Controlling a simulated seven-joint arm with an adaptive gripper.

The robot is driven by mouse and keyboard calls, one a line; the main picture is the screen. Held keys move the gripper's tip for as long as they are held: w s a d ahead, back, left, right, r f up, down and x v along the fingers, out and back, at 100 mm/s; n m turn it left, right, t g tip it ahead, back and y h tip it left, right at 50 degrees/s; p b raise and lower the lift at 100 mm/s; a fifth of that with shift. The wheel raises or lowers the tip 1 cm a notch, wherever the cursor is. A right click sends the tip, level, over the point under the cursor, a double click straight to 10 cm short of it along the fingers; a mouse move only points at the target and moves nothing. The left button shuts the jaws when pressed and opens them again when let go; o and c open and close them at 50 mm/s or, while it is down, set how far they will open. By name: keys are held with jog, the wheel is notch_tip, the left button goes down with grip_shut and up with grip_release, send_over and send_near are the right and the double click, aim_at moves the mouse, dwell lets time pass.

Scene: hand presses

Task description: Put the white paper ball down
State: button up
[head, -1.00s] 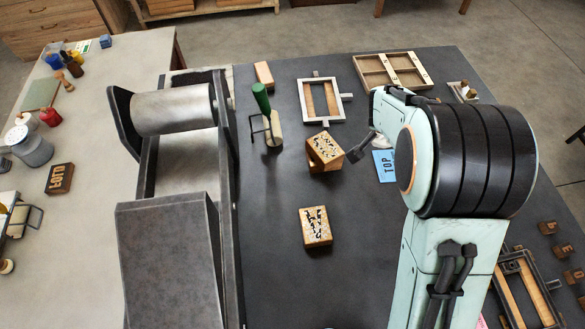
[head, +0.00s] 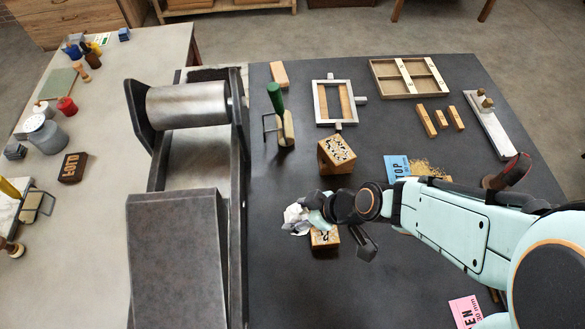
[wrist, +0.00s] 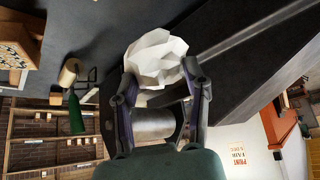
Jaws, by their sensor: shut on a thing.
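The white paper ball (head: 295,219) is a crumpled, faceted lump. My gripper (head: 313,209) is shut on it, just left of the near wooden type block (head: 326,239) in the head view. In the wrist view the paper ball (wrist: 155,58) sits between the two fingertips of my gripper (wrist: 160,80). The ball appears held over the dark table (head: 275,285); I cannot tell how high. My gripper and the ball partly hide the near block.
A hand press (head: 180,240) stands close on the left. Another wooden block (head: 337,153), a green-handled roller (head: 280,115) and a metal frame (head: 334,101) lie beyond. A blue STOP card (head: 397,167) lies right of that block.

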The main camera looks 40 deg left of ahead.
jog(key=w+a+f, duration=0.2)
jog(key=a, duration=0.1)
jog(key=w+a+f, duration=0.3)
jog(key=a, duration=0.1)
jog(key=w+a+f, duration=0.3)
jog(key=shift+a+f, duration=0.2)
jog(key=shift+w+a+f, duration=0.2)
jog(key=shift+f, duration=0.05)
jog(key=shift+w+a+f, duration=0.1)
jog(key=shift+f, duration=0.85)
jog(key=shift+w+a+f, duration=0.1)
jog(key=shift+f, duration=0.8)
jog(key=o, duration=0.7)
